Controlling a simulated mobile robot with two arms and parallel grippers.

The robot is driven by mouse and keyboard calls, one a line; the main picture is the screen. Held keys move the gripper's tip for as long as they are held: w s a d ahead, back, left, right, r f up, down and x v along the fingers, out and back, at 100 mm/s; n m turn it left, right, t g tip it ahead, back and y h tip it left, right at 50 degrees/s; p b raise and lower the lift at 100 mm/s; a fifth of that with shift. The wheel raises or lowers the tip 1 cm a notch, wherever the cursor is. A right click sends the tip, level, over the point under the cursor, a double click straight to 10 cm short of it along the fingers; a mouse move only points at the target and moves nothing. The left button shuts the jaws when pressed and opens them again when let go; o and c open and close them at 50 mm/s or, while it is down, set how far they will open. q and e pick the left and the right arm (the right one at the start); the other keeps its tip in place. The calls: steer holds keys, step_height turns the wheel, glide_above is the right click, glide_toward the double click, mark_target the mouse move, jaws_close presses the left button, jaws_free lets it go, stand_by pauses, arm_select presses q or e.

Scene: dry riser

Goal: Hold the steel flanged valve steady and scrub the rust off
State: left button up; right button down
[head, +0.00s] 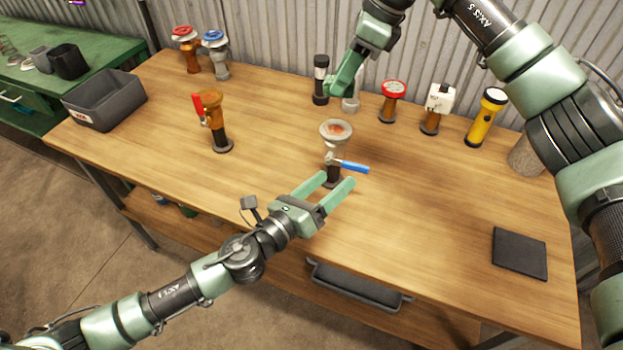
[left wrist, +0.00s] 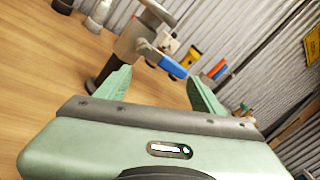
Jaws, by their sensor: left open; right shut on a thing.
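The steel flanged valve (head: 336,146) stands upright on the bench, with a rusty orange patch on its top flange and a blue lever at its side. It also shows in the left wrist view (left wrist: 130,42), its blue lever crossing in front of the gripper. My left gripper (head: 339,181) is open, its fingers pointing at the valve's lower part from the near side; they appear apart from it. My right gripper (head: 343,90) is at the back of the bench, shut on a pale grey cylindrical thing (head: 351,104), partly hidden by the fingers.
A black-and-white cylinder (head: 320,82) stands beside my right gripper. An orange valve with red lever (head: 213,120), a red-topped fitting (head: 391,101), a white-boxed fitting (head: 437,108) and a yellow torch (head: 486,117) stand around. A grey bin (head: 105,100) is left; a dark pad (head: 519,253) lies right.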

mark_target(340, 148)
arm_select(q)
steer(key=a+m, duration=0.1)
steer(key=w+a+m+t+y, duration=0.1)
steer(key=a+f+m+y, duration=0.1)
steer(key=shift+w+a+m+t, duration=0.3)
steer(key=shift+w+a+m, duration=0.05)
steer(key=shift+a+m, duration=0.05)
steer(key=shift+y, duration=0.3)
steer(key=x, duration=1.2)
steer(key=shift+s, duration=0.1)
jaws_close()
